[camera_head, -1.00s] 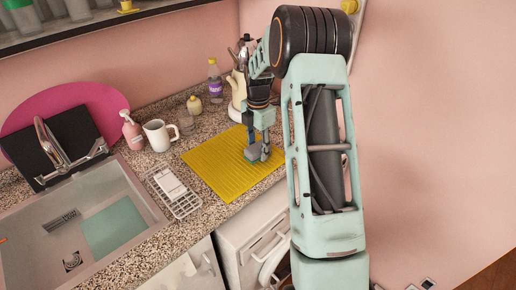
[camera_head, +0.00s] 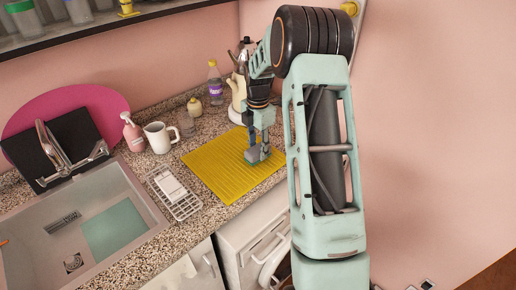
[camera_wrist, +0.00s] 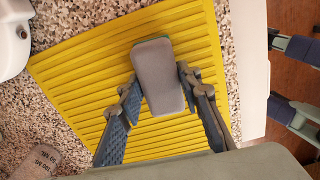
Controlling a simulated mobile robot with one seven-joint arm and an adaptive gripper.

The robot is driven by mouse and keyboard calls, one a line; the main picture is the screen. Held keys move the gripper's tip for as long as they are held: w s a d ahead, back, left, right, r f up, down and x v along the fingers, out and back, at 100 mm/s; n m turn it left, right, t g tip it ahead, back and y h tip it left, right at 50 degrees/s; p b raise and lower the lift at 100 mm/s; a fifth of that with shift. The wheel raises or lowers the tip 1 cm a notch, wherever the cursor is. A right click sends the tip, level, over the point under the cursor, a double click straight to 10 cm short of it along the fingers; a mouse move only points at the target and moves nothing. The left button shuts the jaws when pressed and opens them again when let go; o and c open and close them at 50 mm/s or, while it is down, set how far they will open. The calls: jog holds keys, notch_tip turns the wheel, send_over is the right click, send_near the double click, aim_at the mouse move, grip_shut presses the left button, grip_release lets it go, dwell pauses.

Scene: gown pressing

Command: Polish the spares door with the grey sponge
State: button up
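The grey sponge (camera_wrist: 158,78) lies on the ribbed yellow mat (camera_wrist: 70,75), its grey face up in the wrist view. In the head view it shows small and greenish between the fingers. My gripper (camera_head: 258,153) points down over the mat (camera_head: 215,175). In the wrist view its fingertips (camera_wrist: 159,80) are at the sponge's two long sides and appear to touch it. A pale cabinet door (camera_head: 195,272) with a handle is partly in view below the counter. I see no label telling whether it is the spares door.
A sink (camera_head: 90,225) is at the left, with a small white rack (camera_head: 175,192) beside the mat. A white appliance (camera_head: 250,240) is under the counter.

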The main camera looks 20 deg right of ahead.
aim_at(258, 148)
jog(key=c, duration=0.5)
jog(key=shift+r+p, duration=2.05)
jog(key=shift+r, duration=1)
